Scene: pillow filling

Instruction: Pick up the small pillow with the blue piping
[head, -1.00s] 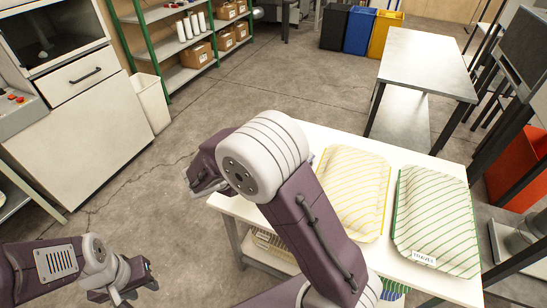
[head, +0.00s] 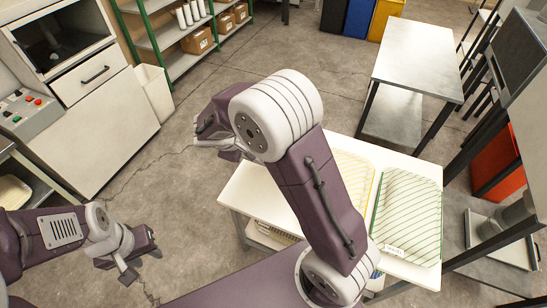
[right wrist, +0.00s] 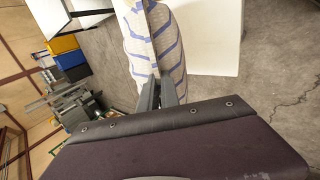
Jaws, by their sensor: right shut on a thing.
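A pale pillow with blue stripes (right wrist: 172,45) fills the upper middle of the right wrist view. My right gripper (right wrist: 157,88) is shut on its near edge there. In the head view my right gripper (head: 208,133) is above the floor, left of the white table, partly hidden behind its own arm; I cannot make out the pillow clearly there. My left gripper (head: 140,265) is at the lower left, fingers apart and empty.
On the white table (head: 255,195) lie a yellow-striped pillow (head: 352,175), partly behind my arm, and a green-striped pillow (head: 408,215) with a label. A metal table (head: 415,60) stands behind. Open floor (head: 170,200) lies to the left.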

